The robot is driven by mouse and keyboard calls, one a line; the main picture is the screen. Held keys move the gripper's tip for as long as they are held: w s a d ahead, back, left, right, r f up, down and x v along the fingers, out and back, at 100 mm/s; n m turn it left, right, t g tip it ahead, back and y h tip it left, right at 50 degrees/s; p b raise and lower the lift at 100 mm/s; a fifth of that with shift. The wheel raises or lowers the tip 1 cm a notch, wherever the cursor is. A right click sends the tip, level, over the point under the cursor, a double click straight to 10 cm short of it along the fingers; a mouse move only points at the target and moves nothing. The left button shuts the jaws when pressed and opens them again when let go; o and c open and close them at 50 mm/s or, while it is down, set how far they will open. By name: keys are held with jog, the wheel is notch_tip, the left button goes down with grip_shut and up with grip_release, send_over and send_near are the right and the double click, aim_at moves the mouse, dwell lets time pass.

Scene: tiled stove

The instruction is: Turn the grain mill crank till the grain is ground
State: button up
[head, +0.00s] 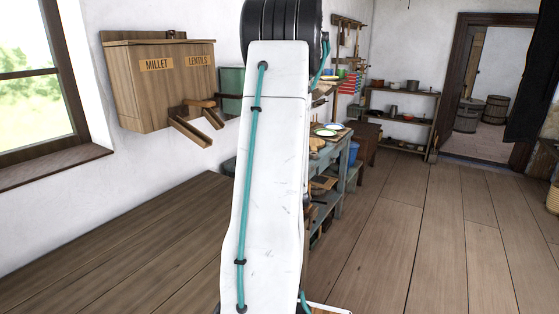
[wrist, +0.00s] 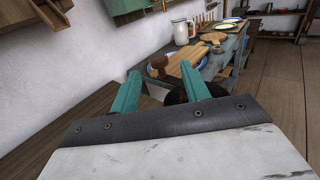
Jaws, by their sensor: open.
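My gripper (wrist: 160,72) shows in the wrist view as two teal fingers set well apart, open and holding nothing that I can see. A brown rounded knob-like piece (wrist: 158,62) shows between and beyond the fingertips; I cannot tell whether it belongs to the grain mill or its crank. A dark rounded shape (wrist: 177,97) shows low between the fingers, mostly hidden. In the head view my own white arm with a teal cable covers the middle, and the gripper is hidden. I cannot clearly make out the mill, its crank or any grain.
A wooden wall box marked MILLET and LENTILS (head: 160,82) with chutes hangs at left above a bare wooden top (head: 120,245). A blue-grey bench (wrist: 228,58) carries a board (wrist: 190,68), a white jug (wrist: 183,31) and plates. The plank floor (head: 420,225) at right is clear.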

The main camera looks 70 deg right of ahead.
jog(key=shift+s+a, duration=0.15)
jog(key=shift+a, duration=0.15)
